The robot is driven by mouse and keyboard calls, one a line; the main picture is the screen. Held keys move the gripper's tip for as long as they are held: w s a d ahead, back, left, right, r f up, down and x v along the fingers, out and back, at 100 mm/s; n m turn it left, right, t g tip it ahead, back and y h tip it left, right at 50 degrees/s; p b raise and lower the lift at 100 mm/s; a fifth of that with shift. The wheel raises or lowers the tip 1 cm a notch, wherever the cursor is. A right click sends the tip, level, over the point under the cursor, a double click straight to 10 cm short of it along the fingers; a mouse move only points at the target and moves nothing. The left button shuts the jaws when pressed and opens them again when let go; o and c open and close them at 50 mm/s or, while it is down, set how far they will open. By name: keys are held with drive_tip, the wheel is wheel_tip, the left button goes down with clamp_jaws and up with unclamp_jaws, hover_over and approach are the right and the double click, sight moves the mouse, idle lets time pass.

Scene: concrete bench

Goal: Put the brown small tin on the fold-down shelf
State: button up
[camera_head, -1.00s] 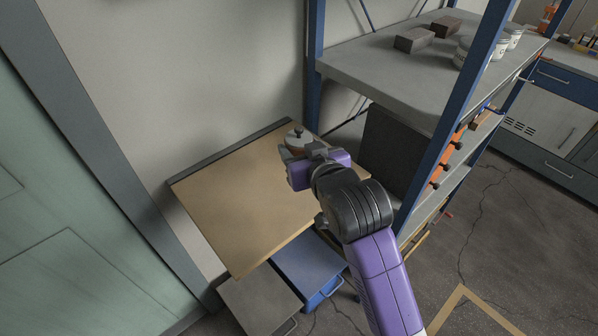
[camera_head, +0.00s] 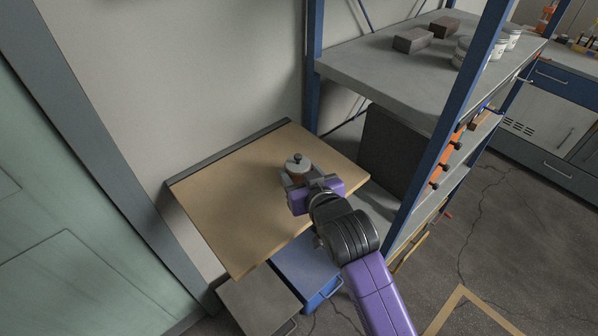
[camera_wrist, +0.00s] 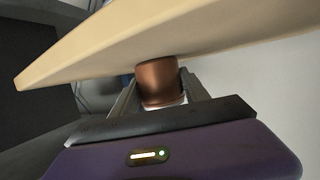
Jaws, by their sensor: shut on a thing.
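The brown small tin (camera_head: 299,176) has a pale lid with a dark knob. In the wrist view its coppery side (camera_wrist: 158,80) shows between the fingers. My gripper (camera_head: 301,180) is shut on the tin, which looks upright. The fold-down shelf (camera_head: 235,205) is a tan wooden board against the wall, and the tin is over its right part. In the wrist view the tin's base meets the board (camera_wrist: 120,45) in the picture; I cannot tell whether it touches or hovers just above. My gripper hides part of the tin's lower side.
A blue-framed rack (camera_head: 420,95) stands right of the shelf, with dark bricks (camera_head: 412,40) and white pots on its top. A blue drawer box (camera_head: 308,268) and a grey one (camera_head: 258,300) are below the shelf. The board's left and middle are bare.

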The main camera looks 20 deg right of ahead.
drive_tip(key=o, duration=1.6)
drive_tip(key=shift+f, duration=0.1)
drive_tip(key=shift+c, duration=0.2)
drive_tip(key=v, duration=1.2)
drive_tip(key=shift+r, duration=0.2)
drive_tip(key=s+f, duration=0.2)
drive_tip(key=s, duration=1.3)
drive_tip(key=s+f, duration=0.2)
drive_tip(key=s, duration=1.4)
drive_tip(key=shift+d+n+t+y, duration=0.25)
drive_tip(key=shift+n+t+y, duration=0.05)
drive_tip(key=shift+t+y, duration=0.1)
drive_tip(key=shift+s+f, duration=0.1)
